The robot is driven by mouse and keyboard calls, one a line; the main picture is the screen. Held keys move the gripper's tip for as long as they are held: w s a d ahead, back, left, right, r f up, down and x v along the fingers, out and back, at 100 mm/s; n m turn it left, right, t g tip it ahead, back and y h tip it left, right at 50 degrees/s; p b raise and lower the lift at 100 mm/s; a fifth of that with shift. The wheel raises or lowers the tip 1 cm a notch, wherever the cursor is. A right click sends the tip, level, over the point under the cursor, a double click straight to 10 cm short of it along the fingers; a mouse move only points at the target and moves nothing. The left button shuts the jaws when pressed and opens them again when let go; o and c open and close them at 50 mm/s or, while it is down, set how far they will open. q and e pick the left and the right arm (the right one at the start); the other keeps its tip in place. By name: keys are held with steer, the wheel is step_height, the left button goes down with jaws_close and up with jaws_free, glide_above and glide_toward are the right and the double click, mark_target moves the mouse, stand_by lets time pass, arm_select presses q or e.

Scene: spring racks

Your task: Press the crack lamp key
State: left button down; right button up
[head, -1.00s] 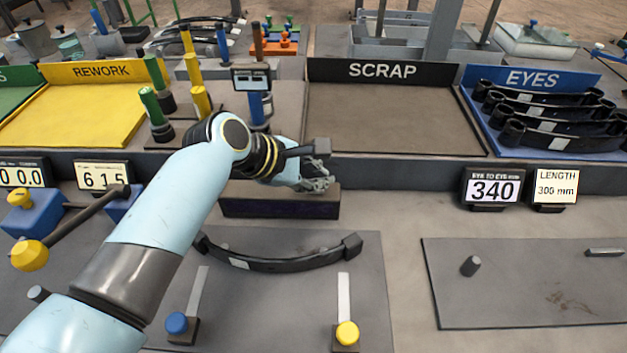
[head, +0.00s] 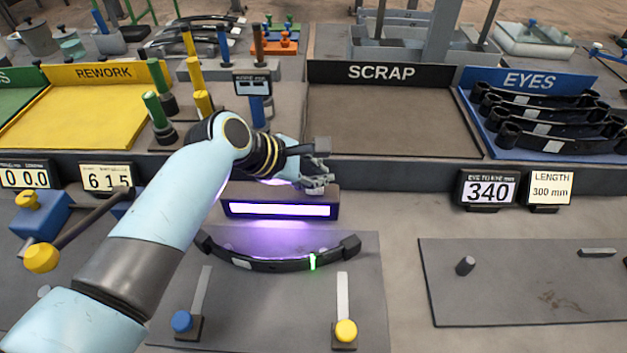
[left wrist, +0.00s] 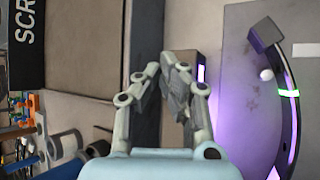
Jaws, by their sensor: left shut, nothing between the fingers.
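The crack lamp (head: 280,209) is a dark bar behind the grey plate, and its front strip glows violet. It also shows in the left wrist view (left wrist: 201,73). My left gripper (head: 322,183) is shut and empty at the top right end of the lamp; its fingertips (left wrist: 172,75) appear at or just over the housing. The lamp key is hidden by the fingers; I cannot make out contact. A dark leaf spring (head: 276,265) lies in front of the lamp with a bright green line across it, right of its middle. My right gripper is not in view.
The grey plate (head: 265,305) carries blue (head: 181,321) and yellow (head: 346,330) knobs. The scrap bay (head: 385,120) is empty; the eyes bay (head: 535,81) holds several springs. Displays stand along the ledge, one reading 340 (head: 487,190). Coloured posts stand behind my left arm.

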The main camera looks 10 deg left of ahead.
arm_select(q)
step_height(320, 180, up, 3)
steer(key=p, duration=0.3)
steer(key=shift+r, duration=0.1)
steer(key=shift+r+p, duration=0.7)
steer(key=shift+r, duration=0.55)
steer(key=shift+s+f, duration=0.1)
